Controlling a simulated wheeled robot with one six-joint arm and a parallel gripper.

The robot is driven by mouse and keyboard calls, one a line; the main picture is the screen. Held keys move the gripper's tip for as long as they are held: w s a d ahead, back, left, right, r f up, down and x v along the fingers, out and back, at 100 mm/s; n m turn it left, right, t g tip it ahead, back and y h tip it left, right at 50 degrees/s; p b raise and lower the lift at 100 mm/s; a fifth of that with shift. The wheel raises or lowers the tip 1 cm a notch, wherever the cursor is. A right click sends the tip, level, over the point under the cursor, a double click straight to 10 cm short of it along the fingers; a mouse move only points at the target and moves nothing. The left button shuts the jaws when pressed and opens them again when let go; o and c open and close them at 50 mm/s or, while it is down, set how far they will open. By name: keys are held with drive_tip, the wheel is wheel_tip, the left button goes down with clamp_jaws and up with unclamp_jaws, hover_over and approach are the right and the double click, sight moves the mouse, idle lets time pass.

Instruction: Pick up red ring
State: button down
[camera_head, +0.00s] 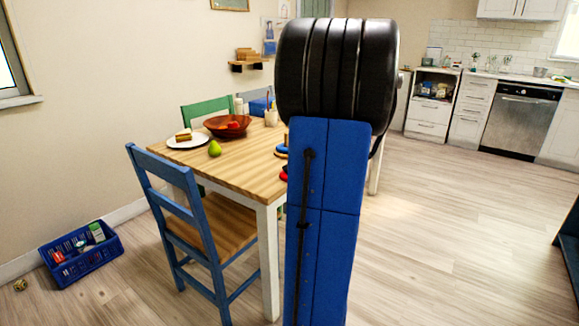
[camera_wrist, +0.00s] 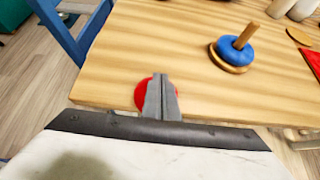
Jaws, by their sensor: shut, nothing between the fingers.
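The red ring (camera_wrist: 140,95) lies on the wooden table near its edge in the wrist view, partly covered by my fingers. In the head view, a small part of the red ring (camera_head: 284,174) shows beside my arm. My gripper (camera_wrist: 160,80) is shut and empty, with its fingers in front of the ring's middle. I cannot tell whether they touch it. A wooden peg stand (camera_wrist: 247,36) carrying a blue ring (camera_wrist: 228,50) stands farther back to the right. My gripper is hidden behind my arm in the head view.
A blue crate (camera_head: 82,252) is on the floor. The floor to the right is clear.

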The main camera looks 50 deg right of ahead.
drive_tip(key=shift+s+a+f, duration=0.1)
drive_tip(key=shift+s+f, duration=0.05)
drive_tip(key=shift+f, duration=0.4)
drive_tip(key=shift+r, duration=0.8)
